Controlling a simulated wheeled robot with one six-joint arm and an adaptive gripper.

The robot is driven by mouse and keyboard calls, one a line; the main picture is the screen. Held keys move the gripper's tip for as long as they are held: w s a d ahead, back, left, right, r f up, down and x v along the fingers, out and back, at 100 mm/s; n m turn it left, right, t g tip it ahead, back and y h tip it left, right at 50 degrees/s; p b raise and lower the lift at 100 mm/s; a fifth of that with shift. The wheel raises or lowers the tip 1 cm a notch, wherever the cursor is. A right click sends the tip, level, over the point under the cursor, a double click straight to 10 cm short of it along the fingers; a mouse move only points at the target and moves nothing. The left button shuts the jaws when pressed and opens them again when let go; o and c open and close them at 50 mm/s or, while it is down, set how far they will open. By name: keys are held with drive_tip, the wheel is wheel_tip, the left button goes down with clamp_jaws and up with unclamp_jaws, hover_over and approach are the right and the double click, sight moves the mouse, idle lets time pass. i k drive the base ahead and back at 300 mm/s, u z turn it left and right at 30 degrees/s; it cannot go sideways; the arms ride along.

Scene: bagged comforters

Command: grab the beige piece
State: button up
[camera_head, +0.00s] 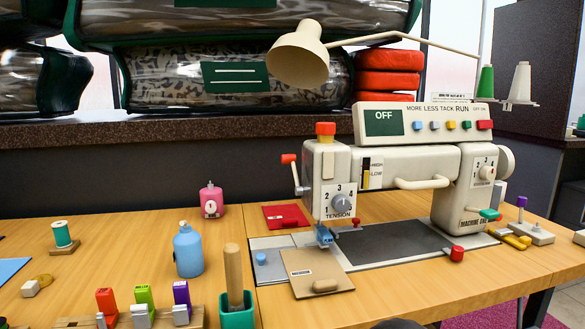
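A flat beige piece (312,268) with a small printed label and a rounded tan grip (325,286) lies at the front left of the sewing machine's metal plate. Its far edge is close to the blue presser part (323,236) under the machine's needle head. The sewing machine (400,180) is large and cream-coloured, with a tension dial and a control panel reading OFF. My gripper does not show clearly. Only a dark rounded shape appears at the bottom edge, and I cannot tell what it is.
A green holder (237,318) with a wooden-handled tool stands just left of the beige piece. A blue bottle (188,250), pink container (210,200), red square (285,216) and coloured clips (140,307) stand or lie around. A lamp (300,55) hangs above.

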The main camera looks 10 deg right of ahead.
sight(312, 272)
drive_tip(key=u, duration=2.6)
drive_tip(key=k, duration=1.75)
drive_tip(key=z, duration=1.45)
drive_tip(key=i, duration=0.5)
drive_tip(key=z, duration=0.05)
